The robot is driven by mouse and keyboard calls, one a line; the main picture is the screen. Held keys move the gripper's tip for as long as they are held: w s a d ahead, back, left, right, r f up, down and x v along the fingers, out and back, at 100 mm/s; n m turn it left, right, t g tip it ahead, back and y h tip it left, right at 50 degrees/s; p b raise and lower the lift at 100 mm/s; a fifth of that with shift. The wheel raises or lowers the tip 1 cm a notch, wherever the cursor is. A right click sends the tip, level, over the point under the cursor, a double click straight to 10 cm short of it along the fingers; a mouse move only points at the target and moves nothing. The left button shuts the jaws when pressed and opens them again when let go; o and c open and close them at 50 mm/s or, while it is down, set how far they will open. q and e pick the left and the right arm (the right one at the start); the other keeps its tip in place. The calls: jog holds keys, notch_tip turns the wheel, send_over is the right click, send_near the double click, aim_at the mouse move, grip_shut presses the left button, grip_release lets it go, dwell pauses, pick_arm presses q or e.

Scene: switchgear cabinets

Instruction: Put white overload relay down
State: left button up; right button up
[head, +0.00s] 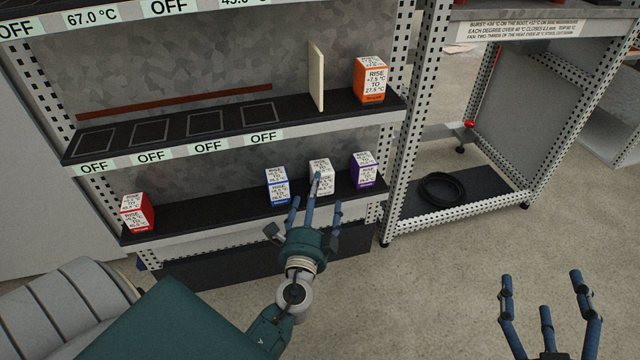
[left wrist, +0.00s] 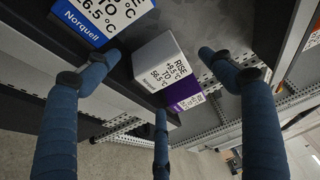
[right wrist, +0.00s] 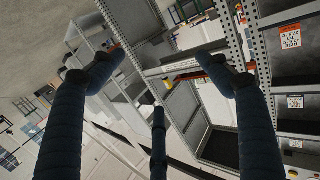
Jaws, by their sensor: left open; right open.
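The white overload relay (head: 320,178) stands on the lower black shelf, between a blue-banded relay (head: 277,187) on its left and a purple relay (head: 364,169) on its right. My left gripper (head: 312,200) is in front of it with its fingers spread, one finger overlapping the relay in the head view. In the left wrist view the white relay (left wrist: 168,68) sits between the open fingers, with the purple one behind it. Whether a finger touches it I cannot tell. My right gripper (head: 548,305) is open and empty over the floor at the lower right.
A red relay (head: 137,212) stands at the lower shelf's left end. On the upper shelf (head: 330,108) are an orange relay (head: 370,80), an upright beige panel (head: 316,76) and several empty outlined places. A frame (head: 440,200) with a black cable coil (head: 443,188) stands to the right.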

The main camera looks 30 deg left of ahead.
pick_arm(q)
jog(key=s+d+r+n+h, duration=0.3)
jog(key=d+r+n+h, duration=0.2)
jog(key=d, duration=0.6)
jog(key=s+d+r+n+t+h, duration=0.1)
jog(key=s+d+r+n+h, duration=0.2)
jog(key=d+r, duration=0.7)
jog(key=d+n+h, duration=0.1)
jog(key=n+h, duration=0.1)
jog(key=h, duration=0.2)
jog(key=shift+s+t, duration=0.25)
jog(key=shift+t, duration=0.05)
pick_arm(e)
jog(key=r, duration=0.1)
jog(key=r+t, duration=0.1)
jog(key=r, duration=0.1)
jog(key=shift+w+a+r+t+y, duration=0.15)
jog(key=shift+a+r+t+y, duration=0.1)
jog(key=shift+r+t+y, duration=0.05)
